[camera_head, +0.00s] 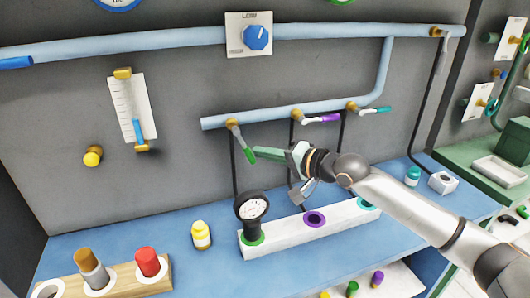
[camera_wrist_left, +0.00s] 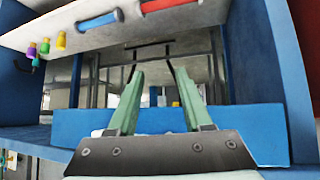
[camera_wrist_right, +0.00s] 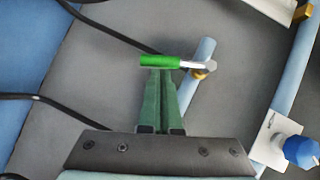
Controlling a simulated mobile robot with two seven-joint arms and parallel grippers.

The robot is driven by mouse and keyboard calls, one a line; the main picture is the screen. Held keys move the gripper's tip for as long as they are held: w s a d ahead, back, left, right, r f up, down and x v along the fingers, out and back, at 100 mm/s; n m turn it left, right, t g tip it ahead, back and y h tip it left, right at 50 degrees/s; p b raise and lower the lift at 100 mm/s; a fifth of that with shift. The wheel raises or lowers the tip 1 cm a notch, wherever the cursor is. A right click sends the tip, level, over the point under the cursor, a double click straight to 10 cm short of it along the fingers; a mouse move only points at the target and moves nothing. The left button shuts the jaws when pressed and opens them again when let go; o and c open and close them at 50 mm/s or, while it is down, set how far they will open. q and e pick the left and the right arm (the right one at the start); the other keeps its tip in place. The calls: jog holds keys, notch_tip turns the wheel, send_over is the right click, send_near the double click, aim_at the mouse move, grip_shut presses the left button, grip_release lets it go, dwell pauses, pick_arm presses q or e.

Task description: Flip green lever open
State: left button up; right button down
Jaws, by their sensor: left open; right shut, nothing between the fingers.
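The green lever (camera_head: 247,150) hangs from a brass valve (camera_head: 232,123) at the left end of the lower blue pipe (camera_head: 270,111). Its handle slants down and to the right in the head view. My right gripper (camera_head: 256,153) is shut and empty, with its fingertips close to the green handle. In the right wrist view, the green handle (camera_wrist_right: 160,62) lies across just beyond the closed fingertips (camera_wrist_right: 162,72); I cannot tell whether they touch. My left gripper (camera_wrist_left: 155,75) is open and empty, seen only in the left wrist view, facing a blue-framed shelf.
Purple (camera_head: 325,118) and teal (camera_head: 375,110) levers sit farther right on the same pipe. Below, a pressure gauge (camera_head: 252,208) stands in a white block (camera_head: 285,236) on the blue counter. A yellow bottle (camera_head: 201,235) stands to the left. Black hoses hang from the valves.

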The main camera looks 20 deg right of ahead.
jog(key=a+f+m+t+y, duration=0.1)
jog(key=a+f+m+b, duration=0.1)
jog(key=m, duration=0.1)
jog(key=shift+s+a+m+t+y, duration=0.1)
jog(key=shift+a+m+t+y, duration=0.2)
jog(key=shift+t+y, duration=0.1)
jog(key=shift+d+r, duration=0.1)
